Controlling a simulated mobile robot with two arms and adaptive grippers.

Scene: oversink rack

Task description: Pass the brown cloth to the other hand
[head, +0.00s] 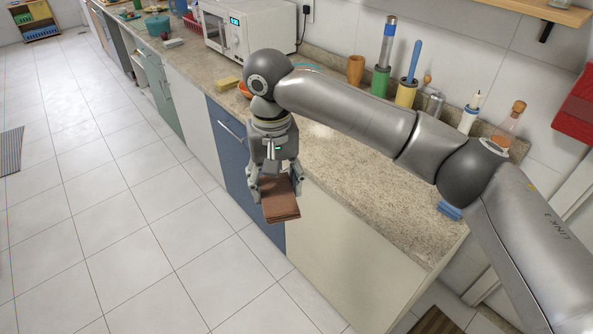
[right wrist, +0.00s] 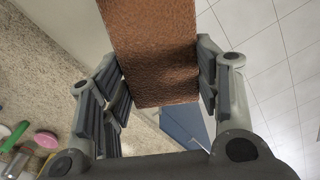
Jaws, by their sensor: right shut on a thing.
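The brown cloth (head: 280,200) is a flat folded rectangle. It hangs in front of the counter's edge, clear of the countertop, in the head view. My right gripper (head: 275,184) is shut on it, with a finger at each side. In the right wrist view the cloth (right wrist: 155,50) sits between the two finger pads of the right gripper (right wrist: 160,85), and its upper part runs out of the picture. My left gripper is in neither view.
The granite countertop (head: 365,200) runs behind and beside the cloth, with a white microwave (head: 262,25) further back. Utensil holders and bottles (head: 380,80) stand along the wall.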

